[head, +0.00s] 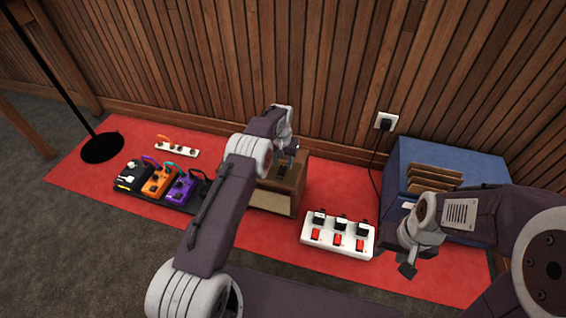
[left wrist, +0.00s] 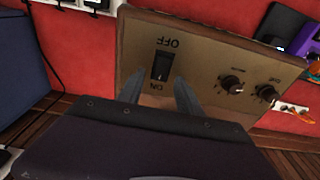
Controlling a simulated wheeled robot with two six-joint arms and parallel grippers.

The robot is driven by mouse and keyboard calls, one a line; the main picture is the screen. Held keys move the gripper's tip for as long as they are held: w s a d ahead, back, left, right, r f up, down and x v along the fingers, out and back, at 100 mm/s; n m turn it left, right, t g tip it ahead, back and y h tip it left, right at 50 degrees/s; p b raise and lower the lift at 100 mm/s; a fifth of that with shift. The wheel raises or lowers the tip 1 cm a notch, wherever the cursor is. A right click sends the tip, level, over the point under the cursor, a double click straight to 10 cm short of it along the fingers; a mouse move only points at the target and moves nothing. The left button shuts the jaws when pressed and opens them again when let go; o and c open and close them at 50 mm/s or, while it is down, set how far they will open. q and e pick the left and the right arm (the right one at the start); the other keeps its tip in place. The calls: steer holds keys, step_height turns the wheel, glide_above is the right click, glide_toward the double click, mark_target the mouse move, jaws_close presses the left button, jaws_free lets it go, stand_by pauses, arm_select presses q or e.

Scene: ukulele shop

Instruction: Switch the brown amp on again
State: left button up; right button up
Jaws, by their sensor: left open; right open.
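The brown amp (head: 272,200) stands on the red mat near the wall. I cannot tell which way the rocker is tipped. My left gripper (head: 288,160) is above the amp in the head view. In the left wrist view its two fingertips (left wrist: 160,84) are apart, on either side of the switch's ON end; I cannot tell if they touch the panel. My right gripper (head: 408,266) is open and empty, in front of the blue crate.
A white power strip (head: 325,245) with red switches and black plugs lies right of the amp. A blue crate (head: 400,160) holds brown pieces. A cord hangs from a wall outlet (head: 386,121). Several pedals (head: 160,183) and a small white strip (head: 176,152) are left.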

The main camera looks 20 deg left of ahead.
mark_target(282, 169)
arm_select(q)
step_height(282, 169, up, 8)
steer(key=p, duration=0.4)
steer(key=shift+s+f, duration=0.2)
steer(key=shift+s, duration=0.2)
arm_select(e)
step_height(282, 169, up, 6)
steer(key=shift+f, duration=0.2)
